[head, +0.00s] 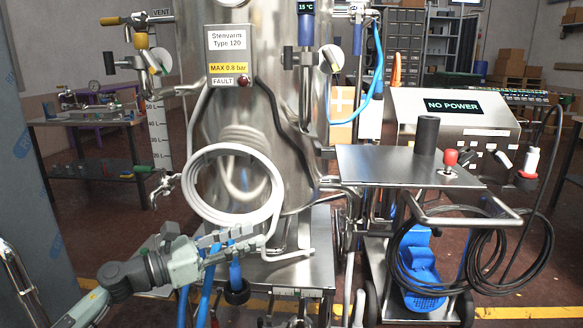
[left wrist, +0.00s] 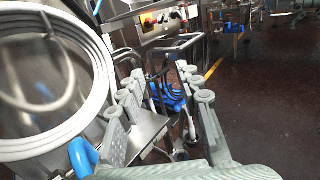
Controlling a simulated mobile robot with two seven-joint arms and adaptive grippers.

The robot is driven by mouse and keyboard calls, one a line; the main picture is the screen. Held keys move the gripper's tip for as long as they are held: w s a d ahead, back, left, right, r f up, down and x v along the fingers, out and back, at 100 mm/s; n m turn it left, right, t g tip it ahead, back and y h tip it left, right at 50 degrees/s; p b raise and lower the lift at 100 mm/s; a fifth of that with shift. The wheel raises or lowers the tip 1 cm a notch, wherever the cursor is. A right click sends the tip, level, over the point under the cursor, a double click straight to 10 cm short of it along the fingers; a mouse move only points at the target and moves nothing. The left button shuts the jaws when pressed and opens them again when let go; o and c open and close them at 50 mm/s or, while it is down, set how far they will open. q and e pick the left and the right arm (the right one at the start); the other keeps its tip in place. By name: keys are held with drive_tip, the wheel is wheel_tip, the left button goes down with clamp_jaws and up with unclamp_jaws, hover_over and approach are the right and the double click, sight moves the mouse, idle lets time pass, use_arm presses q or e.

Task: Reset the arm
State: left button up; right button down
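My left arm comes in from the lower left in the head view. Its gripper (head: 236,243) is in front of the steel tank (head: 290,130), just below the coiled white hose (head: 235,215). In the left wrist view the two grey fingers of this gripper (left wrist: 158,82) stand apart with nothing held between them. The white hose ring (left wrist: 98,100) and a blue hose end (left wrist: 82,157) show close beside the left finger there. I cannot tell whether the gripper touches the hose or the tank's base. My right gripper is not in view.
A steel cart with a NO POWER display (head: 452,106) stands to the right, with black cable loops (head: 398,262) hanging from it. Blue hoses (head: 207,285) hang below my left gripper. A workbench (head: 85,122) stands at the left. Open floor shows in the left wrist view (left wrist: 265,90).

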use_arm(q)
drive_tip(key=a+f+n+t+y, duration=0.4)
drive_tip(key=a+n+y, duration=0.2)
drive_tip(key=n, duration=0.7)
drive_tip(key=a+f+n+t+y, duration=0.4)
drive_tip(key=a+n+y, duration=0.15)
drive_tip(key=n, duration=0.65)
drive_tip(key=s+a+f+n+g+y, duration=0.3)
drive_tip(key=s+a+f+n+y, duration=0.15)
drive_tip(key=f+n, duration=0.5)
drive_tip(key=s+f+n+g, duration=0.5)
drive_tip(key=s+f, duration=0.4)
drive_tip(key=s, duration=0.3)
drive_tip(key=s+a+f+n+g+y+p, duration=0.1)
drive_tip(key=s+f+n+g, duration=0.5)
drive_tip(key=s+f, duration=0.4)
drive_tip(key=s, duration=0.3)
drive_tip(key=shift+s+a+f, duration=0.2)
drive_tip(key=shift+a+f, duration=0.05)
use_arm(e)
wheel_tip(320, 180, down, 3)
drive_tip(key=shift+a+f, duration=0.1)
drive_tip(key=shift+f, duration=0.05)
